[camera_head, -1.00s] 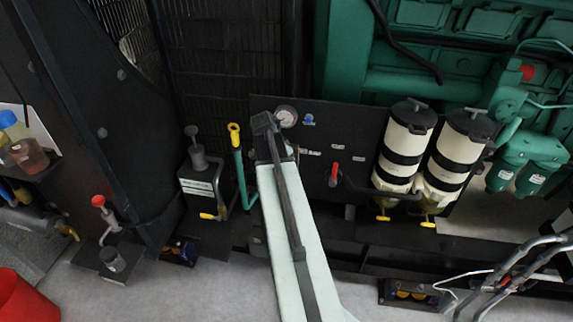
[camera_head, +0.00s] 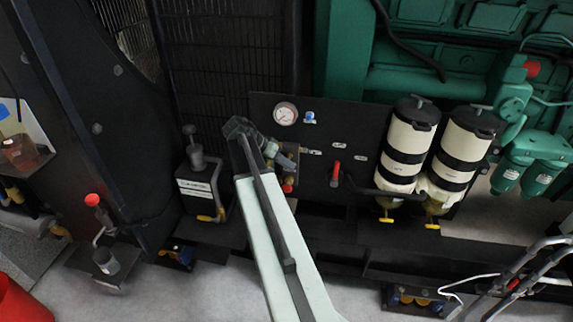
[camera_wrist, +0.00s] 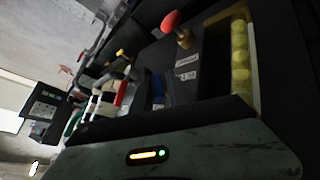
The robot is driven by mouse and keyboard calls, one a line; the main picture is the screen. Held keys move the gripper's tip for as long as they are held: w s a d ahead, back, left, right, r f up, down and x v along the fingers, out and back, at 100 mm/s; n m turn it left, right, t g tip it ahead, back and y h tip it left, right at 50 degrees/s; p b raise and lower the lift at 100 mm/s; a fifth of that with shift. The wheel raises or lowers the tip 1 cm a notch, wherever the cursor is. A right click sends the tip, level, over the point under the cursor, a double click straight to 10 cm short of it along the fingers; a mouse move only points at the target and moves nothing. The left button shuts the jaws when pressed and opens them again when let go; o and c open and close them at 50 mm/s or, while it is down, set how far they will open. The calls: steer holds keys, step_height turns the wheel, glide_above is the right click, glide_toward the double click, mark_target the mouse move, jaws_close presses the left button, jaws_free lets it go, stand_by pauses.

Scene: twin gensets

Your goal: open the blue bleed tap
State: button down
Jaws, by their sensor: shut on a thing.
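The blue bleed tap shows as a small blue piece (camera_wrist: 158,89) at my jaws in the wrist view, partly hidden by dark finger parts. In the head view a blue-grey piece (camera_head: 287,161) sits at the end of my gripper (camera_head: 276,153), close against the black panel. My gripper is shut on it. Its angle is hard to read, since my arm and gripper cover much of it.
The black panel (camera_head: 262,104) carries a round gauge (camera_head: 285,114), a small blue knob (camera_head: 309,117) and a red lever (camera_head: 336,174). Two cream-and-black filters (camera_head: 408,145) stand to the right. A dark hand pump (camera_head: 197,185) stands to the left.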

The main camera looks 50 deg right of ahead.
steer(key=shift+d+r, duration=0.15)
steer(key=shift+d, duration=0.05)
steer(key=c, duration=1.5)
jaws_free()
steer(key=shift+o, duration=0.2)
steer(key=shift+a, duration=0.1)
steer(key=p+v, duration=0.5)
steer(key=v, duration=0.2)
steer(key=shift+w+a+r+p, duration=0.2)
steer(key=shift+a+r+p, duration=0.05)
steer(key=shift+p, duration=0.1)
